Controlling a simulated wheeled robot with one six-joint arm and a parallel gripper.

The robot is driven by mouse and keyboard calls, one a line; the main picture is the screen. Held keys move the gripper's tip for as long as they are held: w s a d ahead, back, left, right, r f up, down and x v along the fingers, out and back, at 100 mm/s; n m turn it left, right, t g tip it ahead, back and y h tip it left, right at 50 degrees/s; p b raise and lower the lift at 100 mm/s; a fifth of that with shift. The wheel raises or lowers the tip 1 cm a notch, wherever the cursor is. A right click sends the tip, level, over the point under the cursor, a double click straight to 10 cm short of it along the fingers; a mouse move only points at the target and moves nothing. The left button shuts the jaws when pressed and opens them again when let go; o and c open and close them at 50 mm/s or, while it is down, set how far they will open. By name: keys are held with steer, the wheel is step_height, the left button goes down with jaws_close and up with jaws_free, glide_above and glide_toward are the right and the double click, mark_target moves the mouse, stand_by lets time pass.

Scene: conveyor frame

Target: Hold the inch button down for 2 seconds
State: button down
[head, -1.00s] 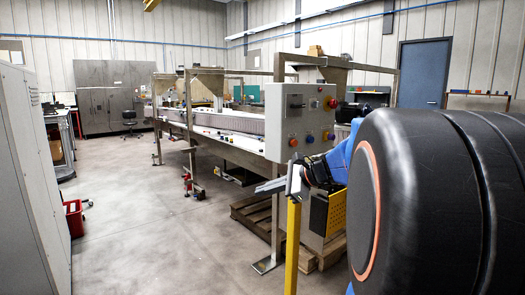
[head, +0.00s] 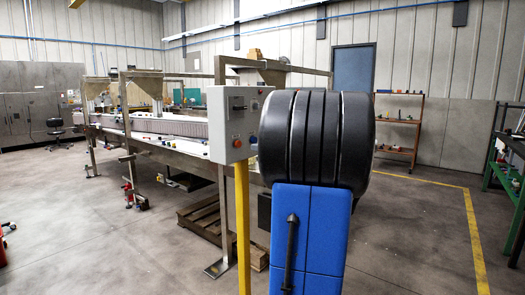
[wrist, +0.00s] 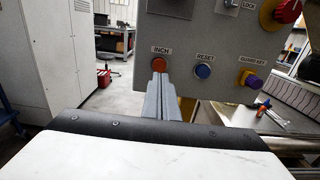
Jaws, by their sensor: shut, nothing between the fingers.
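The inch button (wrist: 157,64) is a round orange-red button under the INCH label, at the lower left of the grey control box (wrist: 205,50) in the wrist view. My gripper (wrist: 159,76) is shut and empty. Its fingertips overlap the lower edge of the button in the picture; I cannot tell whether they touch it or whether it is pressed in. In the head view the control box (head: 222,125) stands on a yellow post, with the inch button (head: 237,143) showing low on its face.
The blue reset button (wrist: 203,71) and the guard key (wrist: 248,79) sit right of the inch button. A red and yellow knob (wrist: 281,12) is above. The yellow post (head: 243,220) and conveyor frame (head: 222,190) stand near my arm. Open floor lies left.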

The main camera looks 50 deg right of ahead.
steer(key=shift+w+a, duration=0.15)
steer(key=shift+w, duration=1.35)
steer(key=shift+w+a, duration=0.15)
steer(key=shift+w, duration=1.3)
steer(key=shift+w, duration=0.1)
steer(key=shift+w, duration=0.6)
steer(key=shift+s, duration=0.1)
glide_toward(239, 144)
steer(key=shift+w+f, duration=0.1)
steer(key=shift+w, duration=0.7)
